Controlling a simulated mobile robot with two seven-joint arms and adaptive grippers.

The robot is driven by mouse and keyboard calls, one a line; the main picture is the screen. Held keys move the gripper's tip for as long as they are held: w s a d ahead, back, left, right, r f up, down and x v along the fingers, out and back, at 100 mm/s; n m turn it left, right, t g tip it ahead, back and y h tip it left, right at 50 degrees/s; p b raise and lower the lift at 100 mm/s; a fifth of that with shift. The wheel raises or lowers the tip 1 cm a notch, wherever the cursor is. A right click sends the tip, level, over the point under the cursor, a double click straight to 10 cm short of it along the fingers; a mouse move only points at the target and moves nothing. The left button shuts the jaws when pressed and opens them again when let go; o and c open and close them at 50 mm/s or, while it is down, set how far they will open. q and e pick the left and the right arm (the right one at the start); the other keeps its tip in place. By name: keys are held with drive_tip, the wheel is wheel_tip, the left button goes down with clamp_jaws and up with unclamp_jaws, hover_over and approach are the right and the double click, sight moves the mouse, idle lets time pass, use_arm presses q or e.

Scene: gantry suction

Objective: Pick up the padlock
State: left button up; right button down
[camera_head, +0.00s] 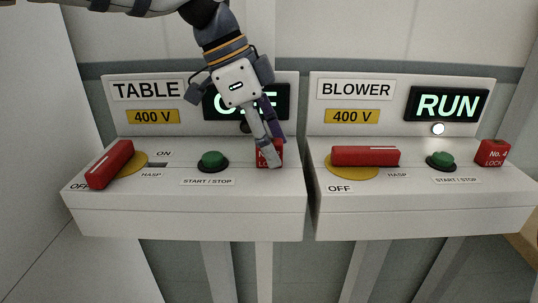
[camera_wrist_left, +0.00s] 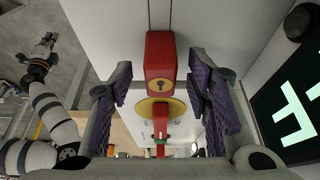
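A red padlock (camera_head: 262,159) sits on the TABLE box's sloped top, right of the green button. My left gripper (camera_head: 274,149) reaches down over it from above, and a finger partly covers it in the head view. In the left wrist view, the padlock (camera_wrist_left: 160,62), showing a keyhole, lies between the two spread purple-padded fingers, with gaps on both sides. The left gripper is open. A second red padlock (camera_head: 492,154), marked No. 4 LOCK, sits at the right end of the BLOWER box. My right gripper (camera_wrist_left: 40,60) shows small and distant in the left wrist view; its opening is unclear.
The TABLE box has a red handle (camera_head: 110,164) and a green button (camera_head: 213,161). The BLOWER box has a red handle (camera_head: 365,156), level, and a green button (camera_head: 441,161). Its display (camera_head: 447,105) reads RUN. The TABLE display (camera_head: 280,101) stands behind my gripper, partly hidden.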

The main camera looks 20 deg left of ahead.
use_arm(q)
clamp_jaws()
drive_tip(key=shift+r, duration=0.15)
